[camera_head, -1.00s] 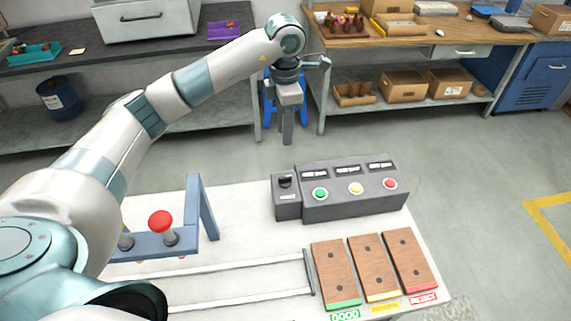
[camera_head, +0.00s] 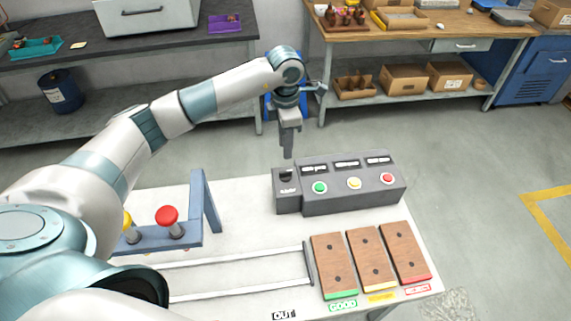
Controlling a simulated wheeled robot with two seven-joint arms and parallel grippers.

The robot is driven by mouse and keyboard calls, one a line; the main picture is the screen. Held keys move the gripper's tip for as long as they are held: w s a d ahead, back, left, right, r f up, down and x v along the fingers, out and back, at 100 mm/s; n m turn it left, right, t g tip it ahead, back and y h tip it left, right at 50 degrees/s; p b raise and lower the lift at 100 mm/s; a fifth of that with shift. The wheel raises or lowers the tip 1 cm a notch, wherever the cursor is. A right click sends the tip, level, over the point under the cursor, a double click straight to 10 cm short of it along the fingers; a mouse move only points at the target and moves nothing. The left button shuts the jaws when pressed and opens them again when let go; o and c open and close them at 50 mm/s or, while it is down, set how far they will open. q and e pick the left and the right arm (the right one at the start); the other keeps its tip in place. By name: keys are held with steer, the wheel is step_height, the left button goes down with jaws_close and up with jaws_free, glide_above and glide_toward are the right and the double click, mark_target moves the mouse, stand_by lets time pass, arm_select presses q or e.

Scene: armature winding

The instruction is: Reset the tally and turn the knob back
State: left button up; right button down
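A dark grey tally box (camera_head: 350,191) stands at the back of the white table. It has a green button (camera_head: 320,187), a yellow button (camera_head: 354,183) and a red button (camera_head: 387,178), each below a small dark display too small to read. A smaller box at its left end carries a black knob (camera_head: 286,175). My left gripper (camera_head: 288,155) points down just above and behind the knob box. Its fingers look close together with nothing seen between them, but I cannot tell whether they are shut. My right gripper is not in view.
Three wooden blocks (camera_head: 369,260) with green, yellow and red front edges sit at the table's right front. Rails (camera_head: 235,258) lead to them. A blue frame (camera_head: 205,205) with a red-topped lever (camera_head: 168,216) and a yellow-topped one stands left. The table (camera_head: 245,212) is bare between.

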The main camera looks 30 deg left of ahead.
mark_target(285, 171)
arm_select(q)
step_height(285, 171, down, 9)
steer(key=p, duration=0.3)
steer(key=shift+f+p, duration=0.2)
steer(key=shift+p, duration=0.2)
steer(key=shift+f, duration=0.65)
steer(key=shift+c, duration=0.2)
jaws_close()
